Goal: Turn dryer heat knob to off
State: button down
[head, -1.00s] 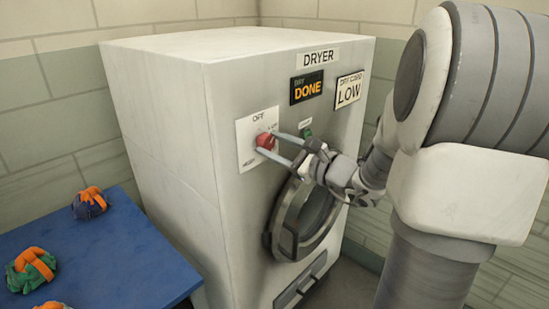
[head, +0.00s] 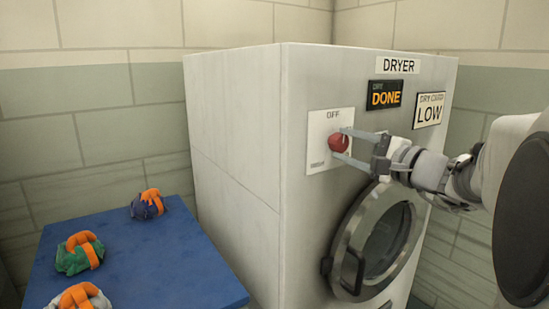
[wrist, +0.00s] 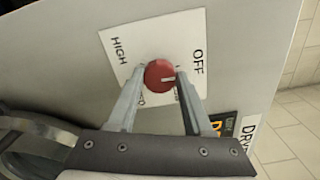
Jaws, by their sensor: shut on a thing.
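The red heat knob (head: 338,142) sits on a white plate (head: 324,163) on the front of the dryer (head: 240,140). My gripper (head: 343,145) reaches in from the right, its two fingers shut on the knob's sides. In the wrist view the knob (wrist: 158,72) lies between the fingertips (wrist: 160,80). A short pale pointer mark shows on the knob, pointing to the right in that view. OFF is printed at the right of the plate there and HIGH at upper left. The remaining labels are partly hidden by the fingers.
Above the knob are the DRYER sign, a DONE display (head: 385,95) and a LOW card (head: 429,110). The round dryer door (head: 377,240) is below my gripper. A blue table (head: 165,255) at left holds several small bags (head: 80,254).

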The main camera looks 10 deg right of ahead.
jog(key=shift+n, duration=0.3)
jog(key=shift+c, duration=1.5)
grip_release()
jog(key=shift+s+b, duration=0.1)
jog(key=shift+b, duration=0.2)
